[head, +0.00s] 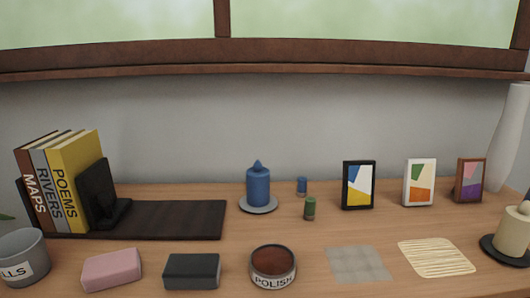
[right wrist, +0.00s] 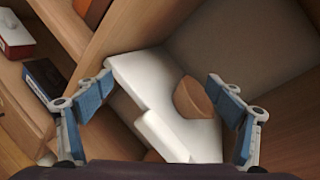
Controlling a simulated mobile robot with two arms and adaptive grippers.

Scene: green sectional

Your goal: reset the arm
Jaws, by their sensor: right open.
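My right gripper (right wrist: 158,100) shows only in the right wrist view. Its two blue-padded fingers are spread wide apart and nothing is between the tips. Beyond the fingers is a white flat piece (right wrist: 175,110) with a brown rounded object (right wrist: 194,98) on or against it, inside what looks like a wooden compartment. Whether the fingers touch the white piece I cannot tell. Neither gripper shows in the head view, and my left gripper is in no frame.
Books (head: 55,185) and a black bookend (head: 97,195) stand on a dark board (head: 175,220). A blue candle (head: 258,187), small frames (head: 358,185), a polish tin (head: 273,267), a pink block (head: 112,270), a black block (head: 192,271) and a grey pot (head: 22,257) share the wooden top (head: 225,246). Wooden shelf edges (right wrist: 115,32) lie close to the right gripper.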

